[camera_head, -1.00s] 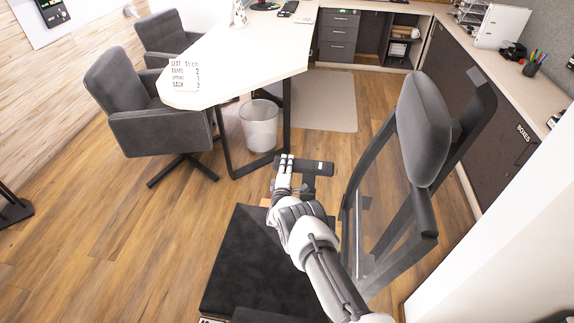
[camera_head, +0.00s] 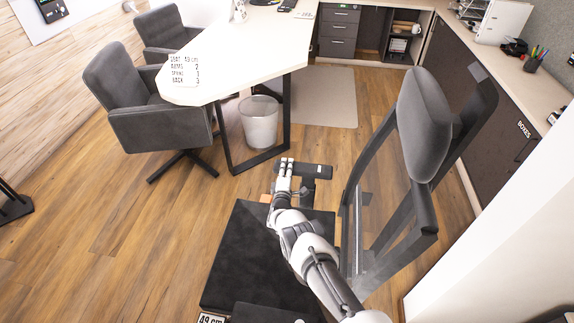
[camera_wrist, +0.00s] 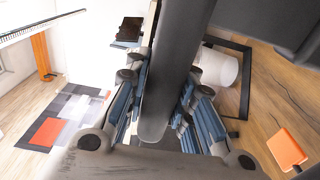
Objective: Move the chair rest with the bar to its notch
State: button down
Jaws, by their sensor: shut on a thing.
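The black office chair has a dark flat seat (camera_head: 255,250), a tall mesh backrest (camera_head: 385,205) on the right and a padded headrest (camera_head: 423,125). A dark armrest pad (camera_head: 316,171) stands beyond the seat. My gripper (camera_head: 284,165) is at the left end of that pad, above the seat's far edge. In the wrist view, a dark grey bar (camera_wrist: 168,75) runs between my fingers, and they are shut on it. The fingers hide part of the bar. In the head view the bar is not clear, and I cannot make out the notch.
A white desk (camera_head: 235,60) with a lettered sign stands beyond, with grey chairs (camera_head: 155,115) at its left. A waste bin (camera_head: 259,122) is under it. Dark cabinets (camera_head: 500,130) line the right side. Wood floor (camera_head: 100,225) lies open at left.

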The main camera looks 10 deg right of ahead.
jog(key=shift+r, duration=0.1)
jog(key=c, duration=1.4)
grip_release()
jog(key=shift+o, duration=0.2)
jog(key=v, duration=1.2)
jog(key=shift+r, duration=0.1)
